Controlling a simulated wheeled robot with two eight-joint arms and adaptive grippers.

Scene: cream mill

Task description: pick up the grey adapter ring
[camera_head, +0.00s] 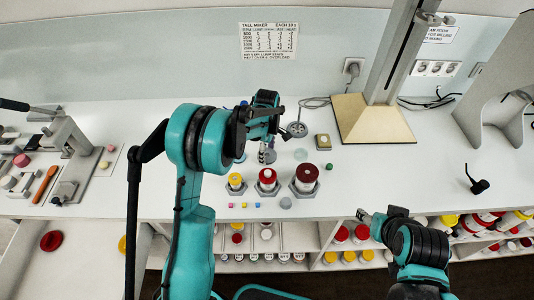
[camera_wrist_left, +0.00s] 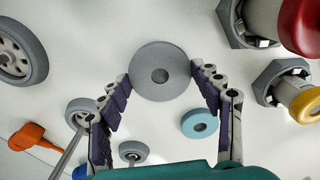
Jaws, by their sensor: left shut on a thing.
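The grey adapter ring (camera_wrist_left: 142,88) is a flat grey disc with a dark central hole. In the left wrist view it sits between the two fingertips of my left gripper (camera_wrist_left: 160,78), which touch its opposite edges. In the head view my left gripper (camera_head: 267,154) is over the bench, behind the yellow-topped jar, and the ring is mostly hidden there. I cannot tell whether the ring is off the bench. My right gripper (camera_head: 366,215) is near the bench's front edge, away from the ring; its fingers are too small to judge.
A yellow-topped jar (camera_head: 236,180) and two red-topped jars (camera_head: 267,176) (camera_head: 306,174) stand close in front. A blue ring (camera_wrist_left: 200,123) lies beside the left gripper. A metal stand (camera_head: 297,129) is behind it. A beige column base (camera_head: 372,122) is to the right.

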